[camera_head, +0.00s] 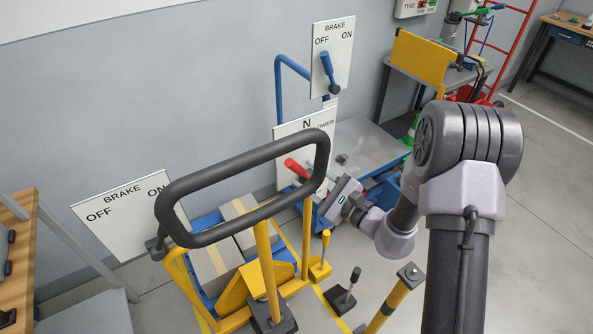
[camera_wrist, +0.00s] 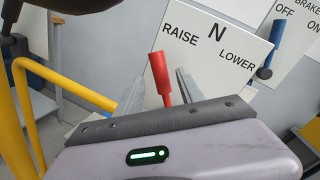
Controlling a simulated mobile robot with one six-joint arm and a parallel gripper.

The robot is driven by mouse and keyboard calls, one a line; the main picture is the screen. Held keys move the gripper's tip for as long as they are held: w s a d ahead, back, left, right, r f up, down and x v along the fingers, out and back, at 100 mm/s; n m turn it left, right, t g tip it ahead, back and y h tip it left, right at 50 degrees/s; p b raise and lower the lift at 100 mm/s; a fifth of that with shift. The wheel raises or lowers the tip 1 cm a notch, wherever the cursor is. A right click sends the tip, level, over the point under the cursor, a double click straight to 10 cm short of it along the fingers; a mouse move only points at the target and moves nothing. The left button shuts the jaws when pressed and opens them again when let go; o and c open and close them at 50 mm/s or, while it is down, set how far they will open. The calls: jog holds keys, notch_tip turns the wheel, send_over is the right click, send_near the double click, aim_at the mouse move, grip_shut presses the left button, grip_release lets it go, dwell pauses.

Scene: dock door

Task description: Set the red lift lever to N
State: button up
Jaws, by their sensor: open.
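The red lift lever (camera_head: 297,168) stands in front of a white plate (camera_head: 290,138) with N at the top middle and LOWER to its right. In the wrist view the red lever (camera_wrist: 160,78) leans left of upright, toward the RAISE side of the plate (camera_wrist: 215,52). My gripper (camera_wrist: 161,76) is open, with one finger on each side of the red grip. A gap shows between the grip and the fingers. In the head view my gripper (camera_head: 318,190) is at the lever's right, its fingers partly hidden.
A dark looped handle (camera_head: 240,180) on yellow posts stands close to the left of my gripper. A blue lever (camera_head: 328,70) is on a BRAKE plate (camera_head: 343,48) behind. Another BRAKE plate (camera_head: 115,215) is at left. Yellow and black levers (camera_head: 325,250) stand below.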

aim_at(300, 170)
jog(key=x, duration=0.4)
jog(key=shift+w+a+b, duration=0.1)
jog(key=shift+w+b, duration=0.05)
jog(key=shift+b, duration=0.15)
jog(key=shift+c, duration=0.3)
grip_shut()
dwell(0.9)
